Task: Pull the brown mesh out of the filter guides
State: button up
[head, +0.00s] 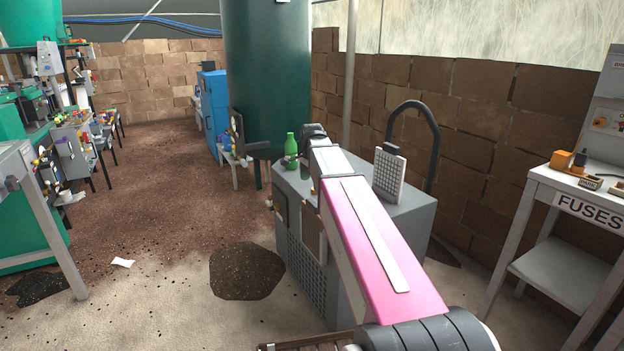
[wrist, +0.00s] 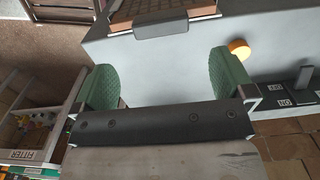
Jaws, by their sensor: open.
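The brown mesh (wrist: 165,11) shows at the top of the wrist view, in a frame on the light grey cabinet face. A grey tab (wrist: 161,31) sits at its near edge. A brown panel (head: 313,238) on the cabinet's front in the head view looks like the same mesh, partly hidden by my arm. My gripper (wrist: 161,80) is open and empty, its two green pads wide apart. It is apart from the tab, below it in the wrist view. In the head view my arm hides the gripper. The guides are not clearly visible.
The grey cabinet (head: 405,222) carries a green bottle (head: 291,149) and an upright light grille (head: 389,175). An orange knob (wrist: 238,48) is beside the right pad. A fuses bench (head: 585,205) stands right. A dark patch (head: 246,271) lies on the open floor left.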

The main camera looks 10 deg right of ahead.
aim_at(312, 203)
notch_tip(312, 203, down, 10)
dwell(0.5)
jog(key=c, duration=0.9)
jog(key=shift+o, duration=0.2)
